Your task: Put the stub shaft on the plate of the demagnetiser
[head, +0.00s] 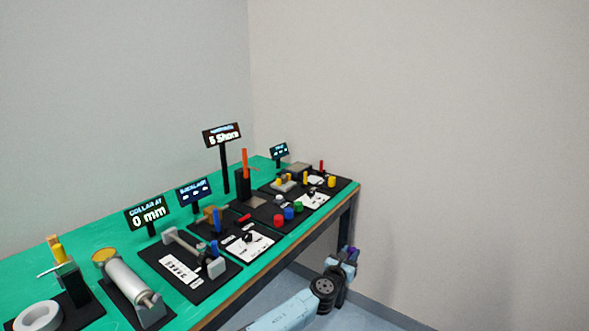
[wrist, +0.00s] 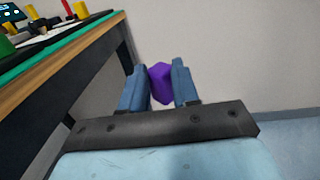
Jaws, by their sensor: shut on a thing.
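My gripper (head: 346,257) is off the right side of the bench, beyond its front edge and apart from it. In the wrist view its two blue fingers (wrist: 160,86) are shut on a purple piece (wrist: 160,82) with flat faces. I cannot tell from its shape whether this is the stub shaft. No station can be clearly read as the demagnetiser. A grey block (head: 298,168) on a dark base stands at the far end of the bench, below a small sign (head: 279,150) too small to read.
The green bench (head: 110,290) carries several stations with signs, among them "COLLAR AT 0 mm" (head: 149,214) and "5 Shore" (head: 221,134). Red, blue and green knobs (head: 289,214) line the front edge. The bench edge (wrist: 70,60) lies left of my gripper; the floor (wrist: 285,129) on the right is clear.

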